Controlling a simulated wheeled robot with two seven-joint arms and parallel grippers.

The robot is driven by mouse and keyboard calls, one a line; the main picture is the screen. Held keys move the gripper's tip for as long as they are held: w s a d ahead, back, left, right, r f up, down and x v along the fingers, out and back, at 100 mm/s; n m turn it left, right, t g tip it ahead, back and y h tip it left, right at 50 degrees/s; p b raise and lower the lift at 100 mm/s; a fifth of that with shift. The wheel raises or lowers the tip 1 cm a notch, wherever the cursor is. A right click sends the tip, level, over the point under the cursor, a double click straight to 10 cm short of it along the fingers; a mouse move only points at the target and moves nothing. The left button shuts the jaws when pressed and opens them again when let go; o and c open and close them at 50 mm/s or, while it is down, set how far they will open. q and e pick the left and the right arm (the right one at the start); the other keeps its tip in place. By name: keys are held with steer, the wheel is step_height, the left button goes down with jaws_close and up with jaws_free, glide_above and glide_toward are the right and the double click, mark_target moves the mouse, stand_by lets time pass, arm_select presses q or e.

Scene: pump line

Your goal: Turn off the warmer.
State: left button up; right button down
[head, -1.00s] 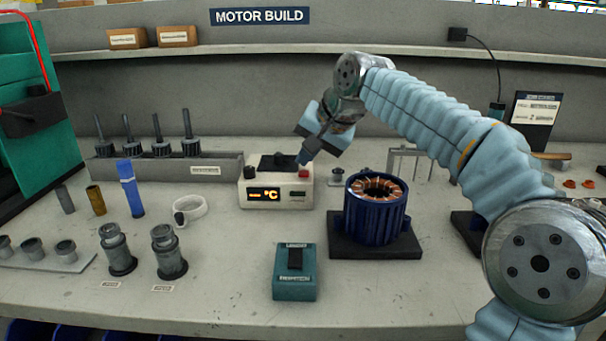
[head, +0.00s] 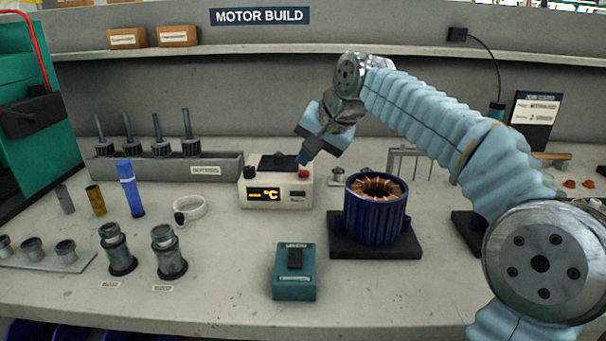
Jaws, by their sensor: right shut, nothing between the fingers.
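The warmer (head: 277,206) is a small cream box at the middle back of the bench. Its front display glows orange with "°C", and dark parts sit on its top. A red button (head: 304,174) is at its right top edge. My right gripper (head: 304,160) is shut and empty, pointing down with its tip just above the red button. I cannot tell whether the tip touches the button. My left gripper is not in view.
A blue motor housing with copper windings (head: 376,221) stands on a black base right of the warmer. A teal switch box (head: 295,272) sits in front. A white ring clamp (head: 189,210) and a grey tray of shafts (head: 165,170) are to the left.

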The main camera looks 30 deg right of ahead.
mark_target(306, 172)
steer(key=shift+f, duration=0.4)
steer(key=shift+s+f+b, duration=0.1)
steer(key=shift+f+b, duration=0.25)
steer(key=shift+b, duration=0.15)
steer(key=shift+r, duration=0.1)
stand_by(0.5)
steer(key=shift+r+p, duration=0.75)
steer(key=shift+p, duration=0.2)
steer(key=r+p, duration=0.2)
steer(key=r, duration=0.1)
steer(key=shift+w+d, duration=0.15)
steer(key=shift+w, duration=0.2)
steer(key=shift+w+r, duration=0.1)
steer(key=shift+r, duration=0.1)
steer(key=shift+d+r, duration=0.1)
steer(key=shift+r, duration=0.6)
